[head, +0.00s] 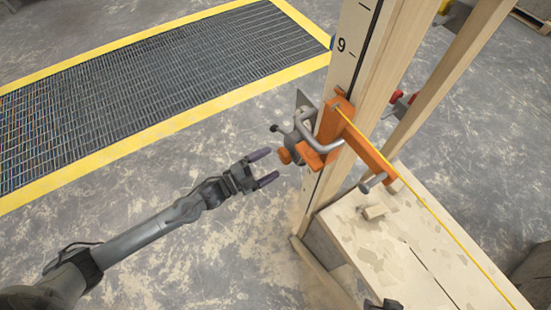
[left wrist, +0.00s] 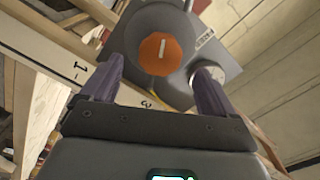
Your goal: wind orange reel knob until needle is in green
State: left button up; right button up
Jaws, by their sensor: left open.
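The orange reel knob (head: 284,155) sits on a grey reel on the wooden post. In the left wrist view the knob (left wrist: 159,50) is faceted with a pale line across its face, in front of a grey housing (left wrist: 225,58). My left gripper (head: 270,167) is open and empty, its dark fingers pointing at the knob with a small gap. In the left wrist view the fingers (left wrist: 157,75) stand either side of and below the knob. No needle or green zone can be made out. A dark piece at the head view's bottom edge may be my right gripper (head: 385,304); its jaws are not readable.
An orange clamp bracket (head: 340,125) is on the post (head: 350,70). A yellow-edged floor grate (head: 170,85) lies behind. Floor around my left arm is clear.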

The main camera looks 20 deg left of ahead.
aim_at(281, 157)
pick_arm(q)
jog(key=p+v, duration=0.1)
jog(key=v, duration=0.6)
dwell(0.5)
dwell(0.7)
jog(key=w+d+n+p, duration=0.1)
jog(key=w+d+n, duration=0.1)
jog(key=w+n, duration=0.1)
jog(key=w+d+n+p, duration=0.2)
jog(key=w+n, duration=0.1)
jog(key=n, duration=0.2)
jog(key=w+d+n+p, duration=0.1)
jog(key=w+d+n, duration=0.1)
jog(key=w+n, duration=0.1)
jog(key=shift+w+d+r+n+p, duration=0.1)
jog(key=shift+w+n+p, duration=0.1)
jog(key=shift+n, duration=0.2)
jog(key=shift+w+d+r+n+p, duration=0.1)
jog(key=shift+n+p, duration=0.1)
jog(key=shift+n, duration=0.2)
jog(key=shift+c, duration=0.4)
